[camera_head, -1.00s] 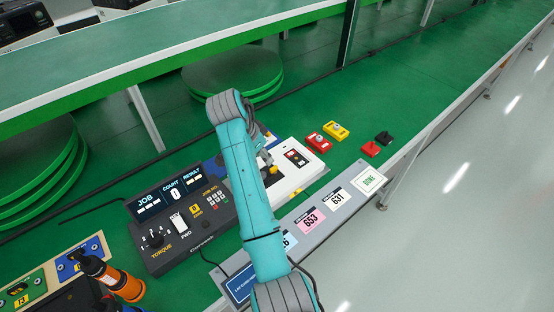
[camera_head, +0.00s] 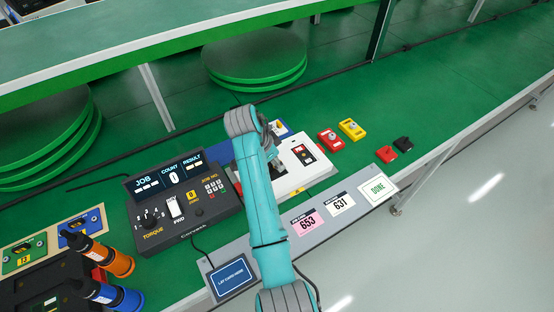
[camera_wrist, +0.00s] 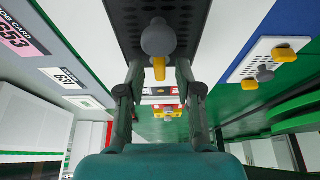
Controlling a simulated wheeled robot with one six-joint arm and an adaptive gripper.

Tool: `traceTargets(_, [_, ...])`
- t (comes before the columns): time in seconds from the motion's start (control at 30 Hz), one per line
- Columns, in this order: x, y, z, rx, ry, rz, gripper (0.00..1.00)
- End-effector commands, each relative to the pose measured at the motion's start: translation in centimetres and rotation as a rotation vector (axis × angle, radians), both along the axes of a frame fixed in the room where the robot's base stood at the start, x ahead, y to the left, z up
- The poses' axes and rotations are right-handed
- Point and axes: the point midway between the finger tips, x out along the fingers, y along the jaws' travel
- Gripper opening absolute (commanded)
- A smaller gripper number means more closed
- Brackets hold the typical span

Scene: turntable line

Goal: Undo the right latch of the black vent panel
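The black vent panel (camera_wrist: 126,22), dark with rows of holes, fills the top middle of the wrist view. On it is a latch with a round grey pivot (camera_wrist: 158,38) and a short yellow lever (camera_wrist: 159,70) pointing down in the picture. My gripper (camera_wrist: 160,78) is open, its two dark fingers apart, one on each side of the yellow lever. I see a gap on both sides; whether the tips touch the panel I cannot tell. In the head view my arm hides the panel and most of the gripper over the white unit (camera_head: 312,172).
In the head view, a black torque controller (camera_head: 150,238) is left of my arm, a label strip (camera_head: 318,232) in front, and red (camera_head: 330,140) and yellow (camera_head: 351,129) blocks at right.

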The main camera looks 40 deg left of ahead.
Motion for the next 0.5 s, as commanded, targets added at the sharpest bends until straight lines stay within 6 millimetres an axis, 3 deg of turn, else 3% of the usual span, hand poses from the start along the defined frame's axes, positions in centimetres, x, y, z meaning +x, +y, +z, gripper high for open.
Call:
traceTargets(0.03, [0.02,-0.01,0.01,0.0,0.0,0.0,0.17])
traceTargets(0.1, [0.03,-0.01,0.01,0.0,0.0,0.0,0.0])
traceTargets(0.5, [0.03,-0.05,0.02,0.0,0.0,0.025,0.0])
